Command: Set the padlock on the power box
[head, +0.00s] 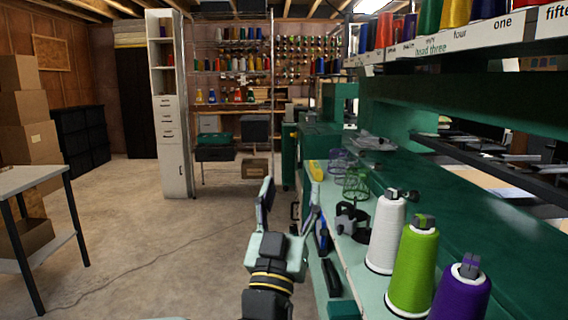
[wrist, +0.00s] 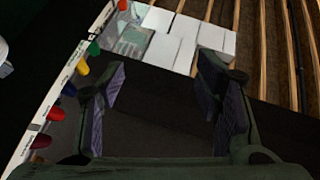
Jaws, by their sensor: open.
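My gripper (head: 289,207) is open and empty in the head view, raised beside the left edge of the green machine's ledge. In the wrist view its two pads (wrist: 163,88) stand wide apart with nothing between them. I cannot make out a padlock for sure. I cannot tell which thing is the power box; green boxes (head: 320,142) stand at the far end of the ledge.
White (head: 386,235), green (head: 412,270) and purple (head: 462,295) thread cones stand on the near ledge (head: 345,265). Wire baskets (head: 356,184) and a yellow object (head: 316,171) lie farther along. A table (head: 30,180) stands left. The floor between (head: 170,235) is mostly clear.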

